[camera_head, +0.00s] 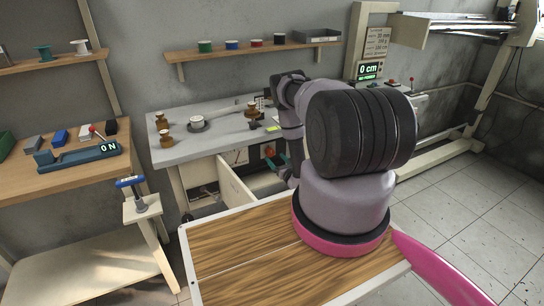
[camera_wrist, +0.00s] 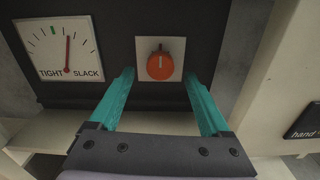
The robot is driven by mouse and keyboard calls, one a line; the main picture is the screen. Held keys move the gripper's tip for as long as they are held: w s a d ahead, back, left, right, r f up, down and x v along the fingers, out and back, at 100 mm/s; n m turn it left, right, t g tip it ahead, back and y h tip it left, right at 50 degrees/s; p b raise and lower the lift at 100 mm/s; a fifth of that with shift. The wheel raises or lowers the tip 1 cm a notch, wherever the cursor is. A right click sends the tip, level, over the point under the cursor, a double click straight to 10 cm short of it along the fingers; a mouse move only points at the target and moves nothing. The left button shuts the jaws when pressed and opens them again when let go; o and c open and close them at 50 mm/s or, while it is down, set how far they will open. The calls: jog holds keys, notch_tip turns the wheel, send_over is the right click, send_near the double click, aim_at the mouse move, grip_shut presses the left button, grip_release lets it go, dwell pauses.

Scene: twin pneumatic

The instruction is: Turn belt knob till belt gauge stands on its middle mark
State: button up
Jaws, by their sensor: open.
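The belt gauge (camera_wrist: 84,57) is a white dial at the left of the wrist view, marked TIGHT on the left and SLACK on the right. Its red needle (camera_wrist: 68,50) stands to the right of the green mark (camera_wrist: 54,30) at the top middle, on the SLACK side. The orange belt knob (camera_wrist: 160,67) sits on a white plate on a dark panel; its pointer is up. It also shows small in the head view (camera_head: 269,151). My gripper (camera_wrist: 159,79) is open, its teal fingers on the knob's left and right, apart from it.
In the head view, a grey bench (camera_head: 225,138) holds several brass-coloured weights. A pale upright (camera_wrist: 275,75) stands right of the panel in the wrist view.

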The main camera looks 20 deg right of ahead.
aim_at(272, 154)
jog(key=shift+w, duration=1.85)
grip_shut()
jog(key=shift+m, duration=0.3)
jog(key=shift+d+m, duration=0.15)
jog(key=shift+m, duration=0.75)
jog(key=m, duration=0.3)
jog(key=shift+m, duration=0.4)
jog(key=m, duration=0.5)
jog(key=shift+f+m, duration=0.1)
jog(key=shift+m, duration=0.2)
